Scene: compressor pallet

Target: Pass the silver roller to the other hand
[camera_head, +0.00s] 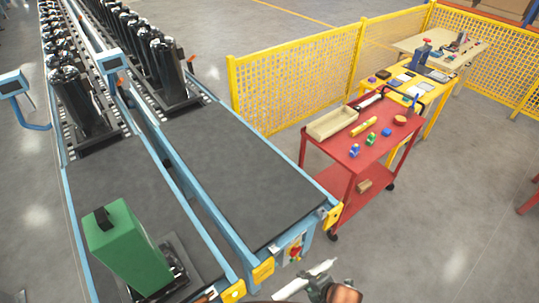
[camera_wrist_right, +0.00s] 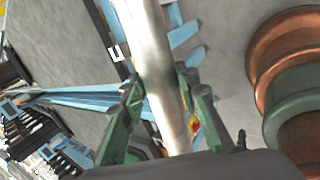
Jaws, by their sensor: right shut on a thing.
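The silver roller (camera_wrist_right: 153,50) is a smooth, shiny metal cylinder. In the right wrist view it runs from the top edge down between the two green fingers of my right gripper (camera_wrist_right: 160,85), which is shut on it. In the head view the roller (camera_head: 293,285) shows as a pale bar at the bottom edge, tilted up to the right, with my right gripper (camera_head: 314,283) on it. They are in front of the conveyor's near end. My left gripper is not in view in either picture.
A red cart (camera_head: 341,147) with a beige tray (camera_head: 332,122) and small parts stands right of the conveyor (camera_head: 240,170). A green block-shaped unit (camera_head: 124,246) sits on the near left belt. Yellow fencing (camera_head: 300,85) stands behind.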

